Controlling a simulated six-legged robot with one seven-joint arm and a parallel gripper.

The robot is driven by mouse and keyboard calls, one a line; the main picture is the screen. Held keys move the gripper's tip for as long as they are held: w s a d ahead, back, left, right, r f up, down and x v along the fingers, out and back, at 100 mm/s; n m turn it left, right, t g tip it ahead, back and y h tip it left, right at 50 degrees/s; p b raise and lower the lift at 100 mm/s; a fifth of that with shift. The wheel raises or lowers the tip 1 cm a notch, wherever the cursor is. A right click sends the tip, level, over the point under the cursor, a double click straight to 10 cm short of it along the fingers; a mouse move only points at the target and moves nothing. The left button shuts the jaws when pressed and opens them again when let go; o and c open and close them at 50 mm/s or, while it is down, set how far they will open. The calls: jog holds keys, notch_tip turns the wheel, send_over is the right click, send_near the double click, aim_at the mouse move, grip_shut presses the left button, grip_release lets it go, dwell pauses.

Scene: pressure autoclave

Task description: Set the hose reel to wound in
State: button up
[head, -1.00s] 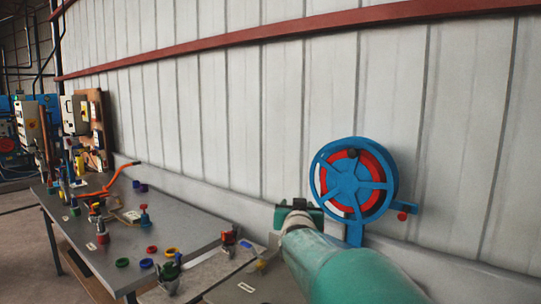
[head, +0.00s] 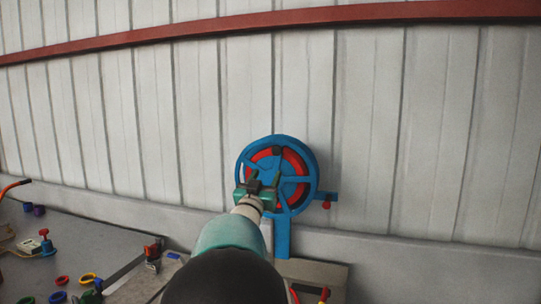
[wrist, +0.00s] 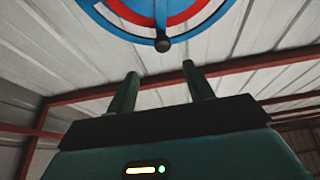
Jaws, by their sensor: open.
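The hose reel (head: 305,160) is a blue spoked wheel with a red ring inside, on a blue post against the wall. A dark round knob (head: 276,150) sits near the top of the wheel. My gripper (head: 264,178) is in front of the reel's lower left part and hides some of it. In the wrist view, the two fingers (wrist: 158,72) are apart with nothing between them. The reel's rim (wrist: 120,28) and the knob (wrist: 162,45) show above the fingertips, with the knob apart from them and roughly in line with the gap.
A small red knob (head: 326,204) hangs from a blue bracket right of the reel. A grey bench (head: 90,250) with several coloured rings and fittings is at the lower left. The ribbed wall (head: 420,130) stands behind the reel. A red beam crosses it high up.

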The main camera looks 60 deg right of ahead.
aim_at(277, 154)
jog(key=x, duration=1.2)
jog(key=shift+w+d, duration=0.25)
jog(key=shift+w, duration=0.1)
grip_shut()
jog(key=shift+s, duration=0.15)
